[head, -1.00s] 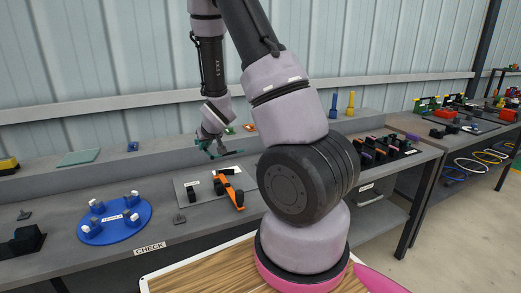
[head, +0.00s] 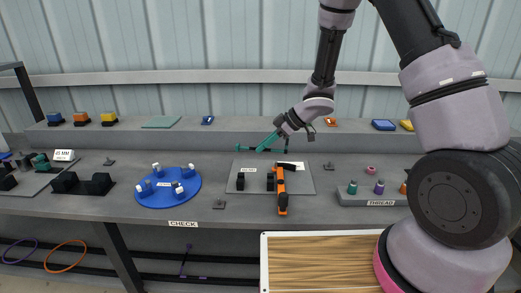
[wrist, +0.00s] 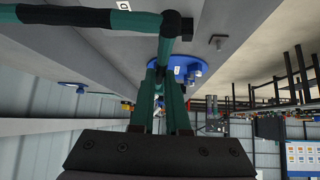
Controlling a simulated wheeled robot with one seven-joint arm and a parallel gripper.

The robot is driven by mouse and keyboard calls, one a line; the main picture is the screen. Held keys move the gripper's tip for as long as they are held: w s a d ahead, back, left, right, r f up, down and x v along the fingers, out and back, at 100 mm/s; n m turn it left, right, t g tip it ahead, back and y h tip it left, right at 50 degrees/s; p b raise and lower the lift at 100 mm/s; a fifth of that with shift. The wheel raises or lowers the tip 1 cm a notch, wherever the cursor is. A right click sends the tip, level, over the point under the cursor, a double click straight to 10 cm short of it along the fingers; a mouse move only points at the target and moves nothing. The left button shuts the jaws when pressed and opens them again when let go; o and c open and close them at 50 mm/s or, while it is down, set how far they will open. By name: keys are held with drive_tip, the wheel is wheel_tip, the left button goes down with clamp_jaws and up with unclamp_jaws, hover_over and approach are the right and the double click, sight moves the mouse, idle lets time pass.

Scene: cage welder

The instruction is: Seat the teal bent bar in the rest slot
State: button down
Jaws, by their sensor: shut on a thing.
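My gripper (head: 282,130) is shut on the teal bent bar (head: 265,143), above the bench behind the grey plate. The bar slants down to the left, with a lower arm running sideways and darker bands on it. In the wrist view the bar (wrist: 95,18) crosses the top left, bends, and one leg runs down between my fingers (wrist: 163,95). I cannot make out which fixture is the rest slot. A black block with a gap in its top (head: 83,183) stands on the bench at left, apart from the bar.
An orange and black clamp (head: 283,190) stands on the grey plate (head: 303,183). A blue disc (head: 150,201) with white-topped posts lies left of it. A tray with small parts (head: 350,199) is at right. Bench is clear between the black block and the disc.

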drive_tip(key=shift+s+a+f+n+g, duration=0.1)
drive_tip(key=shift+s+a+n+g, duration=0.25)
drive_tip(key=shift+s+n, duration=0.15)
drive_tip(key=shift+s+a+f+n+g, duration=0.1)
drive_tip(key=shift+s+a+n+g, duration=0.15)
drive_tip(key=shift+s+a+n, duration=0.25)
drive_tip(key=shift+d, duration=0.15)
drive_tip(key=shift+d, duration=0.1)
drive_tip(key=shift+f, duration=3.2)
drive_tip(key=shift+f, duration=0.3)
drive_tip(key=shift+f, duration=0.3)
drive_tip(key=shift+f, duration=0.3)
drive_tip(key=shift+f, duration=0.3)
